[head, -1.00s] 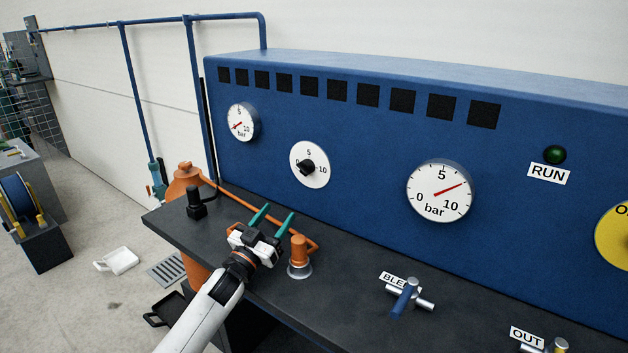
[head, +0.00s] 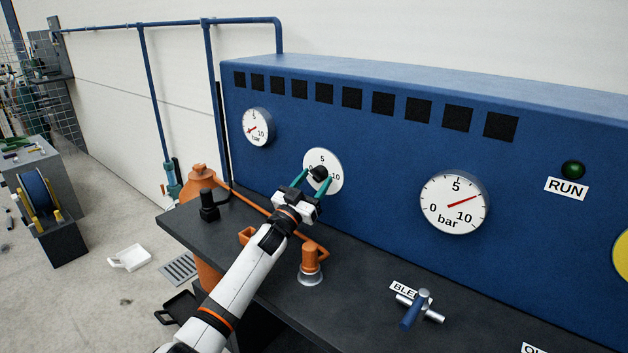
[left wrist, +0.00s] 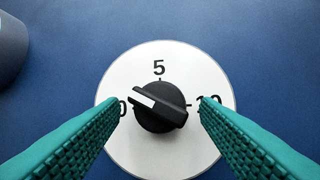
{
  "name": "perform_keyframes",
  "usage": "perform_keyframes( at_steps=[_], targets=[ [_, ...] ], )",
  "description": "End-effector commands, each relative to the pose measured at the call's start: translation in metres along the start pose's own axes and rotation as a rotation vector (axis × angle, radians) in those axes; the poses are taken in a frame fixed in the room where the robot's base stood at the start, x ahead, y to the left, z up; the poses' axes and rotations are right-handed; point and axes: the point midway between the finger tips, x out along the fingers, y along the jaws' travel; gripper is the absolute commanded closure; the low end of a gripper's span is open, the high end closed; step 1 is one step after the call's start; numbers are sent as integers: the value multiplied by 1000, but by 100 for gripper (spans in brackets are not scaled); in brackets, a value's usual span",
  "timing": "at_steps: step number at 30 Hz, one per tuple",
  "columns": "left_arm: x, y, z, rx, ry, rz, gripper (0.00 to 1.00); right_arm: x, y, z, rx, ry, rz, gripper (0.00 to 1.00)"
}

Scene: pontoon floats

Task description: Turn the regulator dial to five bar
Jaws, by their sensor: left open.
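The regulator dial is a black knob (head: 319,174) on a white round plate (head: 335,162) marked 0, 5 and 10, set in the blue panel. In the left wrist view the knob (left wrist: 159,107) has a white pointer mark at its upper left, lying between 0 and 5. My left gripper (head: 311,182) has green fingers spread either side of the knob, open and not visibly touching it. In the left wrist view the fingers (left wrist: 160,112) partly cover the 0 and 10 marks. My right gripper is out of view.
A small gauge (head: 256,128) is left of the dial and a large gauge (head: 454,203) is right, its needle between 5 and 10. A blue-handled valve (head: 416,308) is further right.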

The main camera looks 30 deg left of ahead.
Motion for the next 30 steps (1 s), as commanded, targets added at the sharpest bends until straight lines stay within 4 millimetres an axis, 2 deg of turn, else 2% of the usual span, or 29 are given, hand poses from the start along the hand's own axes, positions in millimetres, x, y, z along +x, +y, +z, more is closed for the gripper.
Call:
perform_keyframes(
  at_steps=[9,17,30],
  targets=[
    [2,-1,0,-1,1,-1,44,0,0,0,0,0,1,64],
    [2,-1,0,0,1,-1,85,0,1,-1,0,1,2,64],
    [2,1,-2,90,-7,-38,85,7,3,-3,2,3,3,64]
  ],
)
